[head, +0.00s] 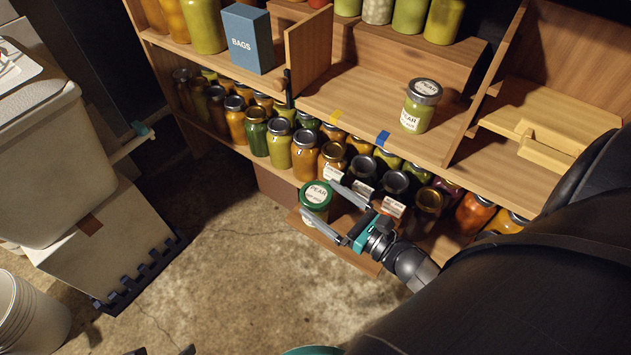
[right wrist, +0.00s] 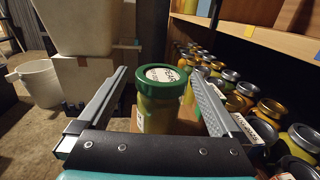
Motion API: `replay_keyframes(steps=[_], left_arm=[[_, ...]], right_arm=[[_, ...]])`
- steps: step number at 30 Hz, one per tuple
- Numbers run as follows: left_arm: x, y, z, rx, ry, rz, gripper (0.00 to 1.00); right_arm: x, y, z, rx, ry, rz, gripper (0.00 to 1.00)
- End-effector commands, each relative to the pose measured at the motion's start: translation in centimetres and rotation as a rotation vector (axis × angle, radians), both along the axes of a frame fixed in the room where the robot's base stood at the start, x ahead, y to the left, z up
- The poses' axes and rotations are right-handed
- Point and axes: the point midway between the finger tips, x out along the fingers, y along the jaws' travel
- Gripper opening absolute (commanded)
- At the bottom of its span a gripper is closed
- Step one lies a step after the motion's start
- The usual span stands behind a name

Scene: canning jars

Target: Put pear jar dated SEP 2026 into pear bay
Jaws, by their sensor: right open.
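A pear jar with a green lid (head: 315,193) stands on a low wooden ledge in front of the lower shelf. Its lid label reads PEAR; the date is too small to read. My right gripper (head: 317,200) is open, its two fingers on either side of this jar. In the right wrist view the jar (right wrist: 160,105) stands upright between the spread fingers, with gaps visible beside it. Another pear jar, grey-lidded with pale green contents (head: 421,107), stands on the middle shelf bay (head: 350,95), which has yellow and blue tape on its front edge.
Rows of filled jars (head: 305,155) crowd the lower shelf close behind the green-lidded jar. A blue BAGS box (head: 247,38) and an upright wooden divider (head: 308,45) stand left of the bay. A wooden tray piece (head: 550,120) lies to the right. Bare shelf surrounds the grey-lidded jar.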

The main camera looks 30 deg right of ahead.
Motion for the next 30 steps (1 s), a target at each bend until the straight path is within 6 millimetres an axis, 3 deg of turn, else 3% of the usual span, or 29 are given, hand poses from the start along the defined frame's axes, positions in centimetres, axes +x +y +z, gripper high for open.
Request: replay_keyframes(steps=[5,16,25,30], left_arm=[[0.0,0.0,0.4,0.0,-0.008,0.0,1.0],[-0.2,-0.1,3.1,-0.009,-0.055,-0.001,1.0],[-0.1,-0.1,3.5,-0.011,-0.063,-0.002,1.0],[-0.1,-0.1,3.5,-0.011,-0.063,-0.002,1.0]], right_arm=[[1.0,0.3,0.0,0.0,0.0,0.001,1.0],[5.2,1.1,0.0,0.001,0.0,0.0,1.0],[5.6,1.3,0.0,0.001,0.002,-0.001,1.0],[5.6,1.3,0.0,0.001,0.002,-0.001,0.82]])
